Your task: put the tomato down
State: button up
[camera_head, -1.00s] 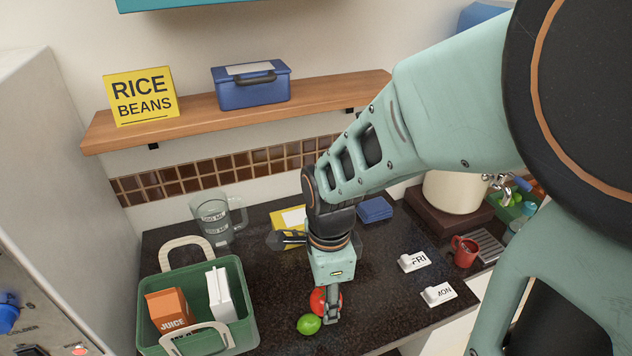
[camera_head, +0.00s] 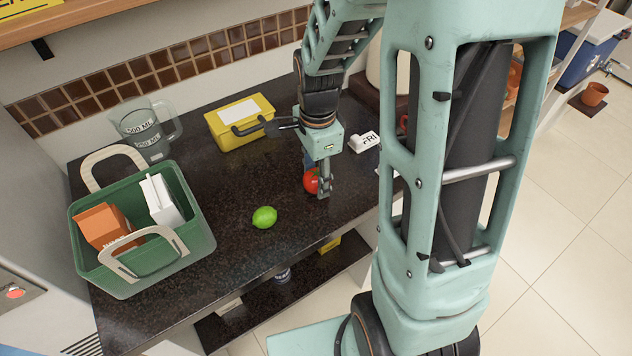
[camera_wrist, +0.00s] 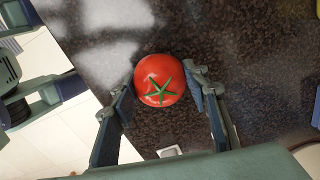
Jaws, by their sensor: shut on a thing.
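The red tomato (camera_head: 311,181) is at my gripper (camera_head: 318,184), over the dark countertop (camera_head: 215,170) near its front edge. In the wrist view the tomato (camera_wrist: 160,80), with its green star-shaped stem top facing the camera, lies between the two fingers of my gripper (camera_wrist: 163,84). The fingers are shut on it, one on each side. I cannot tell whether its underside touches the counter. In the head view a finger hides part of it.
A green lime (camera_head: 264,217) lies left of the tomato. A green basket (camera_head: 190,205) with cartons stands at the left. A yellow box (camera_head: 238,122), a clear jug (camera_head: 145,130) and a white FRI block (camera_head: 363,142) are behind. Bare counter lies between basket and yellow box.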

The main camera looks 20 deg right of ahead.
aim_at(317, 175)
jog(key=shift+f, duration=0.55)
jog(key=shift+f, duration=0.1)
jog(key=o, duration=1.2)
jog(key=r, duration=1.2)
jog(key=shift+s+r, duration=0.15)
jog(key=shift+s, duration=0.05)
